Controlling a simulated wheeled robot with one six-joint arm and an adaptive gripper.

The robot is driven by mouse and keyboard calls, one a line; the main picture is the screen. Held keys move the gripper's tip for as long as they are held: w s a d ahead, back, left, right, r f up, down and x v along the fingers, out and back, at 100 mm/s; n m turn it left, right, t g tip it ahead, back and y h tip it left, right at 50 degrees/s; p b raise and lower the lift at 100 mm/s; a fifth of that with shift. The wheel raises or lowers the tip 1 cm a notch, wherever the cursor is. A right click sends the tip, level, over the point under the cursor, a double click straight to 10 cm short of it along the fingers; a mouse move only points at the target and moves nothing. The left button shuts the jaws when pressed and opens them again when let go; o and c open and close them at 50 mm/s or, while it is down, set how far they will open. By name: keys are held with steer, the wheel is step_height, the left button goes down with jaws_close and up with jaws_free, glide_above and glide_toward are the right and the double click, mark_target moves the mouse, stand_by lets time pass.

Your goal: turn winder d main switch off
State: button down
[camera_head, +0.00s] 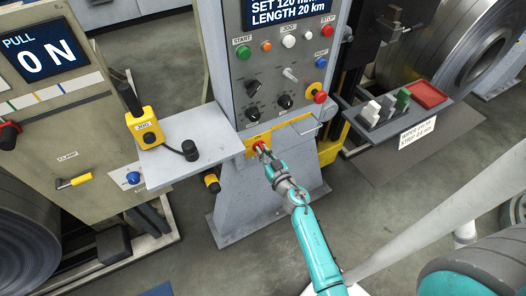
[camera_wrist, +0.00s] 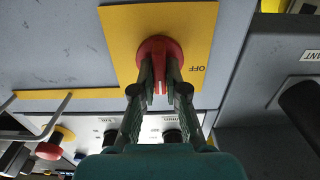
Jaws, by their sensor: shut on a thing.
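The main switch is a red rotary knob (camera_wrist: 159,45) on a yellow plate (camera_wrist: 118,25) in the wrist view. The plate carries the label OFF beside the knob. In the head view the red knob (camera_head: 259,146) shows on the yellow plate (camera_head: 284,127) low on the grey control column. My gripper (camera_wrist: 160,85) is shut on the knob's red handle, one finger on each side. In the head view my gripper (camera_head: 264,155) reaches the plate from below and hides part of it. Any ON label is not visible.
The grey control panel (camera_head: 240,75) above the plate carries several buttons and knobs. A metal handle (camera_head: 304,127) sticks out right of the plate. A grey shelf (camera_head: 190,155) with a yellow pendant (camera_head: 148,127) juts out left. A tray with blocks (camera_head: 385,112) stands right.

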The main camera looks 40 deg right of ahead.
steer(key=shift+a+f+n, duration=0.1)
steer(key=shift+n, duration=2.9)
steer(key=shift+a+f+n, duration=0.1)
steer(key=shift+n, duration=2.9)
steer(key=shift+a+f+n, duration=0.1)
steer(key=shift+n, duration=2.9)
steer(key=c, duration=1.2)
jaws_free()
steer(key=v, duration=1.2)
